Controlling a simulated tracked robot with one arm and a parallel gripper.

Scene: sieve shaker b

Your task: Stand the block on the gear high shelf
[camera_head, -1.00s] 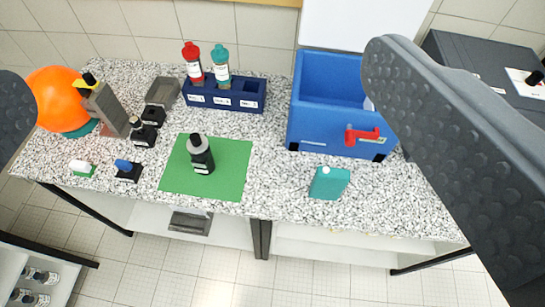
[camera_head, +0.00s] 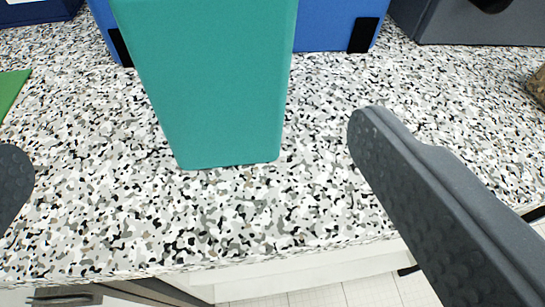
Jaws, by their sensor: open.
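A teal block (camera_head: 215,85) stands upright on the speckled counter. It is large and close in the view, and its top is cut off by the upper picture edge. My gripper (camera_head: 192,143) is open, with one dark finger at the left edge and the other at the right. The block lies between the two fingers in the picture, with a clear gap on both sides. Whether the fingertips are level with the block in depth is hard to tell. I cannot make out a gear high shelf in this view.
A blue bin (camera_head: 335,25) stands behind the block. A dark grey case (camera_head: 460,28) is at the back right, and a brown object (camera_head: 538,85) at the right edge. A green mat (camera_head: 12,88) shows at left. The speckled counter (camera_head: 310,190) is bare around the block, with its front edge below.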

